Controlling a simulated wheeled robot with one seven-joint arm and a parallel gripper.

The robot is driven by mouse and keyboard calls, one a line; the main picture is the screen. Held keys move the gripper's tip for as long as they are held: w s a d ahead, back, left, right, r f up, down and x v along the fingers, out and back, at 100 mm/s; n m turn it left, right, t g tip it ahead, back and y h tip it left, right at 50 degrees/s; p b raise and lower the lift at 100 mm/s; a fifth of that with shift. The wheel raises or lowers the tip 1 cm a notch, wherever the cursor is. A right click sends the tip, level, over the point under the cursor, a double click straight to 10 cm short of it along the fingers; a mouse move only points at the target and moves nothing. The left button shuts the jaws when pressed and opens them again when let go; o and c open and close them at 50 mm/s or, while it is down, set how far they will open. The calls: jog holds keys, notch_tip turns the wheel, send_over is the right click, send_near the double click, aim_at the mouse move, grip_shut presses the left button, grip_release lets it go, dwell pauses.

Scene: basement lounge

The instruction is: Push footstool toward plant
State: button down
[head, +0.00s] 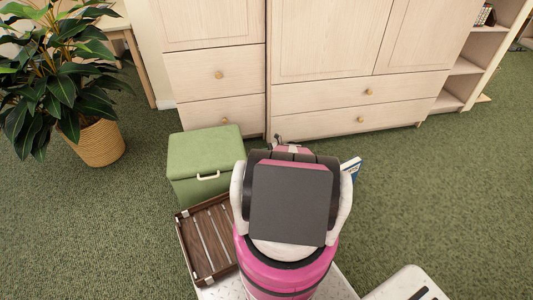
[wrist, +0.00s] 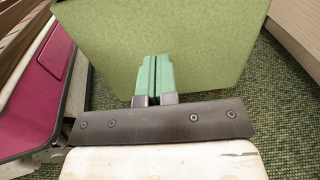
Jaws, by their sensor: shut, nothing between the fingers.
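The footstool (head: 205,158) is a green box with a pale handle on its front, standing near the drawers in the head view. In the wrist view its green side (wrist: 165,35) fills the upper middle. The plant (head: 62,75) stands in a woven basket pot (head: 97,143) to the left of the footstool, with bare carpet between them. My gripper (wrist: 153,72) is shut and empty, its green fingertips pointing at the footstool's side. They overlap the side in the picture; I cannot tell whether they touch it.
A dark slatted wooden tray (head: 210,238) lies just in front of the footstool, beside my body. Light wood cabinets (head: 345,100) stand along the back. A blue and white item (head: 352,167) shows partly behind my arm. Green carpet is clear at left (head: 90,225) and right (head: 440,190).

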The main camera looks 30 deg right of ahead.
jog(key=x, duration=0.8)
jog(key=shift+a, duration=0.35)
jog(key=shift+w, duration=0.15)
jog(key=x, duration=4.7)
jog(key=shift+a, duration=0.4)
jog(key=shift+d+r, duration=0.1)
